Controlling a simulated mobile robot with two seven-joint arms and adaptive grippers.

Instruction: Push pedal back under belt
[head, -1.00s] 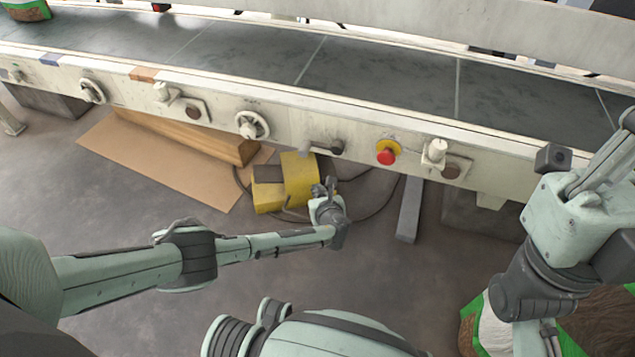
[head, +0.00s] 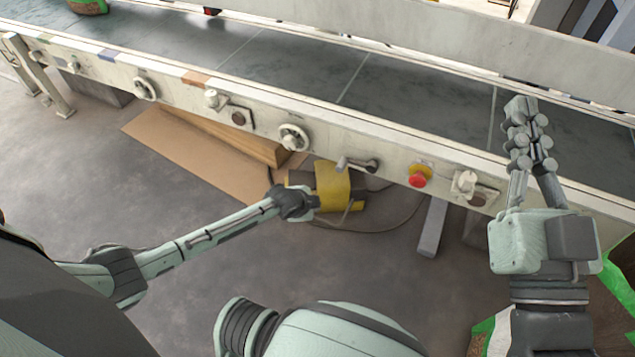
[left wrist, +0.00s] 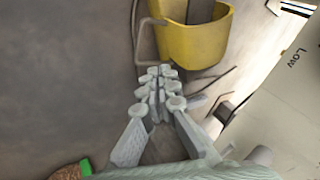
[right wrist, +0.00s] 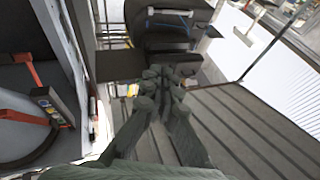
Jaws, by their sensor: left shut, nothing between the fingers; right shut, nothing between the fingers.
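The yellow pedal (head: 333,185) sits on the floor by the lower front edge of the belt conveyor (head: 240,118), its back close under the frame. In the head view my left gripper (head: 302,203) overlaps its left front part; its fingers are mostly hidden there. In the left wrist view my left gripper (left wrist: 160,85) is shut and empty, pointing at the yellow pedal (left wrist: 195,42) just beyond the tips. I cannot tell whether they touch. A thin bent bar stands at the pedal's left side there. My right gripper (head: 522,115) is shut and empty over the belt's right part.
A flat cardboard sheet (head: 165,150) and a wooden beam lie left of the pedal. A dark cable loops on the floor to its right, near a grey conveyor leg (head: 432,228). A red stop button (head: 417,180) and handwheels line the frame. Open floor lies in front.

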